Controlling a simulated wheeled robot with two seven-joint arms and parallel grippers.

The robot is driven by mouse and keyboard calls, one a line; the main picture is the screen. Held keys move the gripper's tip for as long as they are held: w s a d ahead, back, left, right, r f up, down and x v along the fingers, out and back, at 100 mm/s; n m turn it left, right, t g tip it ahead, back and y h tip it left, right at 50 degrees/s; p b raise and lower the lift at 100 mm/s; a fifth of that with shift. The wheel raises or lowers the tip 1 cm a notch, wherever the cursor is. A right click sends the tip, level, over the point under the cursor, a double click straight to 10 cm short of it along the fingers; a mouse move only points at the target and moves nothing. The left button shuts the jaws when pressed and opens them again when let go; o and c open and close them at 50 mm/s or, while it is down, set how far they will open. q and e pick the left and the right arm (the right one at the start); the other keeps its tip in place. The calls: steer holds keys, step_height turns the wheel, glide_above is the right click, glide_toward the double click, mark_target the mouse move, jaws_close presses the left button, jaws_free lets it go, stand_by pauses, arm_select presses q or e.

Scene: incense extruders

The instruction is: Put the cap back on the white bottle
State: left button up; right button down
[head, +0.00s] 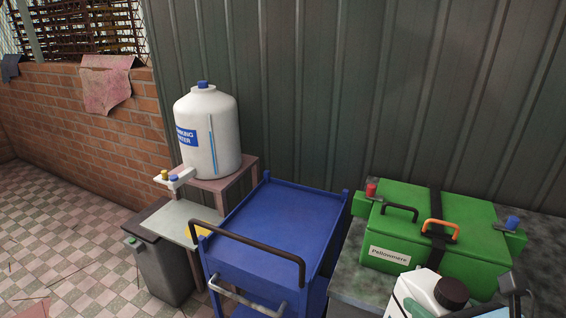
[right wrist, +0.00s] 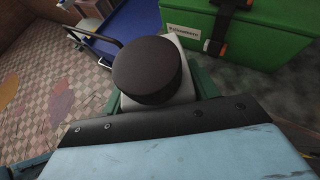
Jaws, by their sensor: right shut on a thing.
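A white bottle (head: 412,293) stands out at the lower right of the head view, its lower part cut off by the frame edge. A dark round cap (head: 451,292) sits at its top. In the right wrist view the black cap (right wrist: 147,70) covers the bottle's mouth, and part of the white bottle (right wrist: 184,88) shows beneath it. Whether the cap is fully seated cannot be told. My right gripper (right wrist: 160,96) has green fingers on both sides of the white body and is shut on the bottle. My left gripper is not in view.
A blue trolley (head: 270,225) with a dark handle stands mid-view. A green box (head: 470,235) lies on a grey speckled surface (head: 352,275) at the right. A large white water container (head: 225,120) stands on a stool, with a grey bin (head: 160,262) nearby. Tiled floor at left is open.

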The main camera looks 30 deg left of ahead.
steer(key=shift+r, duration=0.1)
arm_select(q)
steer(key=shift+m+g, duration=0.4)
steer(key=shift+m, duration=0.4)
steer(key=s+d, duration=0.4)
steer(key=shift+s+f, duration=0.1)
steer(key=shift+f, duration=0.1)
arm_select(e)
steer(key=shift+r, duration=0.1)
